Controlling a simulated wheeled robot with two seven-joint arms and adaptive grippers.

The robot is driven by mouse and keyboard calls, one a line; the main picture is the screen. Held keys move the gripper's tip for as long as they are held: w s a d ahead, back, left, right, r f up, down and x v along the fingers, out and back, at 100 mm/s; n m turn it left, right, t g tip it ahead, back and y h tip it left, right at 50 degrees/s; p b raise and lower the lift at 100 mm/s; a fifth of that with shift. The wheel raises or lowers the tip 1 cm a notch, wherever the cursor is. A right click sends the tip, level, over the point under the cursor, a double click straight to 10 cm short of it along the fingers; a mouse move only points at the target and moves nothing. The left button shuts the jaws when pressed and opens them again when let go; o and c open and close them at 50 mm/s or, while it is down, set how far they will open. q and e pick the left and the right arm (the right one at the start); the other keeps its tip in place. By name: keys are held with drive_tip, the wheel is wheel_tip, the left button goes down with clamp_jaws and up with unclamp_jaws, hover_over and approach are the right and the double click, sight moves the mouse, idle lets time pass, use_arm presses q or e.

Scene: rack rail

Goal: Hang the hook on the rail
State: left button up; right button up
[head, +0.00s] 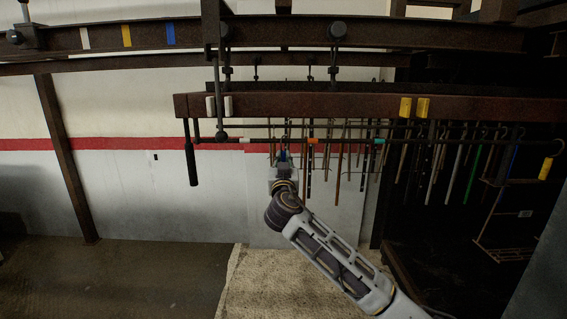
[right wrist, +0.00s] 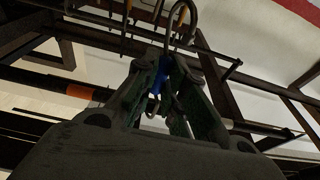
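The rail (head: 345,141) is a thin dark horizontal rod with white, orange and teal bands, below a brown beam. My right gripper (head: 283,165) is raised just below the rail, near its white and orange bands. In the right wrist view its fingers (right wrist: 168,95) close around the blue shank of a metal hook (right wrist: 163,73). The hook's curved grey top points up above the fingertips. A small blue patch of the hook (head: 282,156) shows at the gripper in the head view. Whether the hook touches the rail cannot be told. My left gripper is out of view.
Several rods and tools (head: 440,165) hang in a row to the right and behind the rail. A black-handled bar (head: 190,155) hangs at the rail's left end. A brown beam (head: 330,105) runs above. A brown post (head: 65,150) stands at left, with open floor beside it.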

drive_tip(key=o, duration=0.5)
drive_tip(key=shift+s, duration=0.1)
drive_tip(key=shift+v, duration=5.9)
